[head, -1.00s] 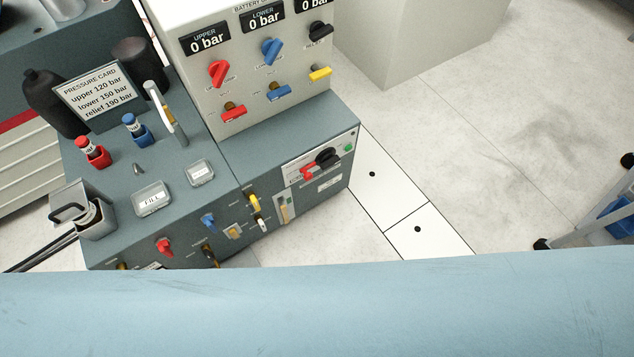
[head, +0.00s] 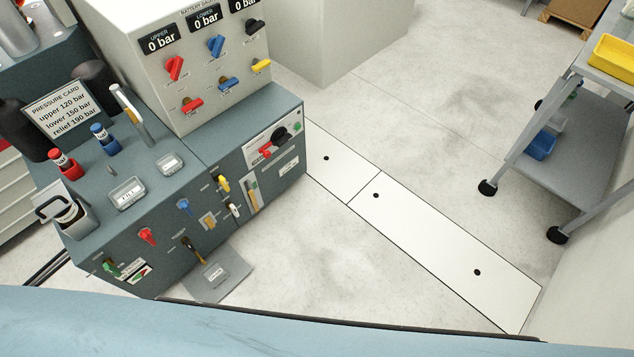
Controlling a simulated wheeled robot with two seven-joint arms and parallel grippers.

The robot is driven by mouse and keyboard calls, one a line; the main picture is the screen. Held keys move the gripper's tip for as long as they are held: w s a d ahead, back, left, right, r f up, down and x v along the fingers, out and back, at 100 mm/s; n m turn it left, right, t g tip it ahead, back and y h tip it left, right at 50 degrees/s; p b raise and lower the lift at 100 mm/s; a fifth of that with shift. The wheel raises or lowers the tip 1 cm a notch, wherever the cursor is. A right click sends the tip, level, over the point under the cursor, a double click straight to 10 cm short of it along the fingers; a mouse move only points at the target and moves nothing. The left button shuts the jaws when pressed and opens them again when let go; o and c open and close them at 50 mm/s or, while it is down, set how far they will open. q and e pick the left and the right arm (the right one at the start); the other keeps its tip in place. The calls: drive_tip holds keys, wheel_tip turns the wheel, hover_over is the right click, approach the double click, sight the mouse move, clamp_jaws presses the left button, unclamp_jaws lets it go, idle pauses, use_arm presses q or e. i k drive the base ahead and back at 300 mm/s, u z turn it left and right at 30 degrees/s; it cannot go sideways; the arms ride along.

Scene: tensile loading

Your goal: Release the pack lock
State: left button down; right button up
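Neither of my grippers is in view. A grey-blue cabinet (head: 222,155) with controls stands at the left. I cannot tell which part is the pack lock, as the labels are too small to read. Its front carries a green handle (head: 111,268), a red lever (head: 147,236), a blue lever (head: 184,207), a yellow lever (head: 222,184), a white lever (head: 233,210) and a dark lever (head: 192,248).
A light blue surface (head: 150,325) fills the bottom edge; I cannot tell what it is. A grey plate (head: 222,276) lies at the cabinet's foot. A wheeled cart (head: 560,150) with a yellow tray (head: 614,57) stands at the right.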

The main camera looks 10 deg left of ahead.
sight(267, 153)
drive_tip(key=z, duration=0.2)
drive_tip(key=k, duration=0.4)
drive_tip(key=z, duration=0.6)
drive_tip(key=i, duration=1.4)
drive_tip(key=u, duration=1)
drive_tip(key=i, duration=0.95)
drive_tip(key=u, duration=1)
